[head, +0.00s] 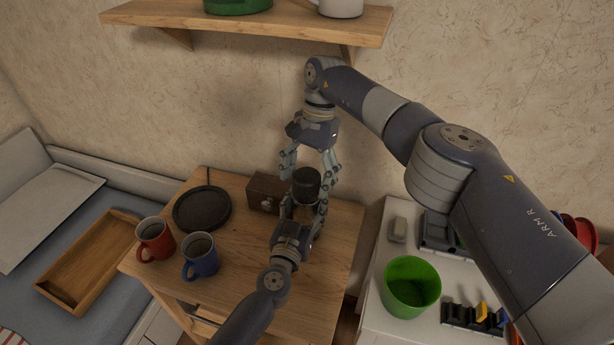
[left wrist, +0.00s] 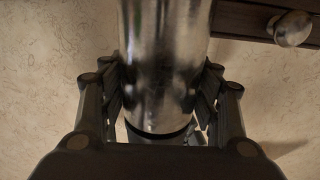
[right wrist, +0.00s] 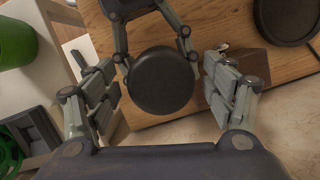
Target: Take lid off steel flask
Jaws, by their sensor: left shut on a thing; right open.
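The steel flask (left wrist: 165,50) is a shiny metal cylinder held upright over the wooden table. Its dark round lid (head: 306,181) sits on top and shows from above in the right wrist view (right wrist: 161,82). My left gripper (left wrist: 160,88) is shut around the flask's body; in the head view (head: 303,212) it comes from below, and its fingers hide part of the flask. My right gripper (right wrist: 162,92) is open, pointing down, with one finger on each side of the lid and visible gaps. In the head view it is just above the lid (head: 311,168).
The wooden table (head: 235,238) also holds a small brown box (head: 266,187) beside the flask, a black round plate (head: 202,208), a red mug (head: 155,239) and a blue mug (head: 200,258). A green bucket (head: 410,288) stands right. A wall shelf (head: 270,22) hangs above.

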